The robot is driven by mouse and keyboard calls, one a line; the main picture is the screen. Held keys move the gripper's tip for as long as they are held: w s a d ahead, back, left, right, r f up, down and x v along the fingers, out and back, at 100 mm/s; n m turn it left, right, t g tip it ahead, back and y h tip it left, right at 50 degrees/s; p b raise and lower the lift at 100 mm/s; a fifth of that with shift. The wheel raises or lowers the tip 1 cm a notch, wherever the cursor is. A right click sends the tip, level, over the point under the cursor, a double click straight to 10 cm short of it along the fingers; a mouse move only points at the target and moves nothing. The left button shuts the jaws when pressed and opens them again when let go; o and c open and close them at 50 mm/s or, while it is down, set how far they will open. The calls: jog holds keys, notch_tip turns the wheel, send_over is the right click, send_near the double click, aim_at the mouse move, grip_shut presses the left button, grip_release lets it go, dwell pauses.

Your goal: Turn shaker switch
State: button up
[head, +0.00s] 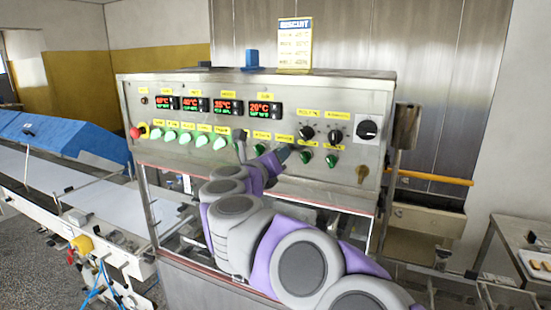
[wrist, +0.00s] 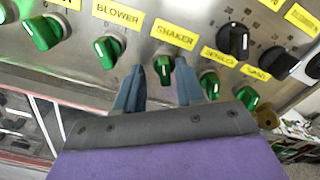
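The shaker switch (wrist: 164,70) is a small green knob with a white mark, under a yellow "SHAKER" label (wrist: 175,37) on the steel panel. In the wrist view my gripper (wrist: 158,72) is open, with one blue-grey finger on each side of the shaker switch. Gaps show between the fingers and the knob; I cannot tell if the depth matches. In the head view my gripper (head: 262,160) is at the panel's lower middle, and my arm hides the shaker switch there.
Other green knobs flank it: the blower knob (wrist: 108,49) at left and the detailer knob (wrist: 209,85) close at right. Black dials (head: 367,130) and a red emergency button (head: 136,132) are on the same panel (head: 290,165). A conveyor (head: 60,175) lies at left.

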jog(key=shift+s, duration=0.1)
jog(key=v, duration=1.7)
jog(key=shift+a, duration=0.15)
